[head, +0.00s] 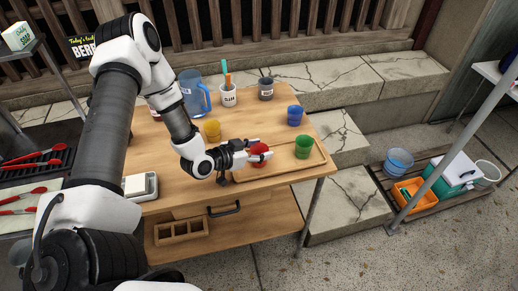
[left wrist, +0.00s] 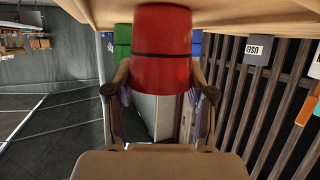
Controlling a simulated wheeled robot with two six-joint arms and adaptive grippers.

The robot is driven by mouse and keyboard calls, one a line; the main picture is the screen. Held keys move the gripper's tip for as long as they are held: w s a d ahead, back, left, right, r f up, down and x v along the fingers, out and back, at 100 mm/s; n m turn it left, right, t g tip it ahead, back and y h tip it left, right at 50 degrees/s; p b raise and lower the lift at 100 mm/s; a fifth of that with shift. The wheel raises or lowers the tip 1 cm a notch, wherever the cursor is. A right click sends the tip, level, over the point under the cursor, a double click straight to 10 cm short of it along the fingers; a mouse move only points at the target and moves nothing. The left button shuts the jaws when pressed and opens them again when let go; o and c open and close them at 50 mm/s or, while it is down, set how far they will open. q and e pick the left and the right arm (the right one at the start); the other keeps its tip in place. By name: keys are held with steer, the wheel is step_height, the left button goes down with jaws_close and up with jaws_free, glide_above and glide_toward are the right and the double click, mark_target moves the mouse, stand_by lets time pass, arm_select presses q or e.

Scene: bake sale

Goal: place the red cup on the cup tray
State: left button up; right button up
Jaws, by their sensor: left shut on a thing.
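The red cup (head: 261,149) is between the fingers of my left gripper (head: 256,153), which is shut on it. The cup is at the left part of the wooden cup tray (head: 285,168); I cannot tell whether it touches the tray. In the left wrist view the red cup (left wrist: 162,50) fills the space between both fingertips (left wrist: 162,88). A green cup (head: 303,147) stands on the tray to the right of the red one. The gripper hides part of the tray's left end. My right gripper is not in view.
A blue cup (head: 295,116) stands behind the tray and a yellow cup (head: 212,130) behind the gripper. A blue pitcher (head: 194,94), a white utensil cup (head: 228,96) and a grey cup (head: 266,88) stand at the table's back. A white dish (head: 140,186) lies at the left.

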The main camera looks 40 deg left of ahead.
arm_select(q)
steer(key=o, duration=0.9)
steer(key=shift+s, duration=0.1)
steer(key=shift+o, duration=0.2)
steer(key=shift+f, duration=0.1)
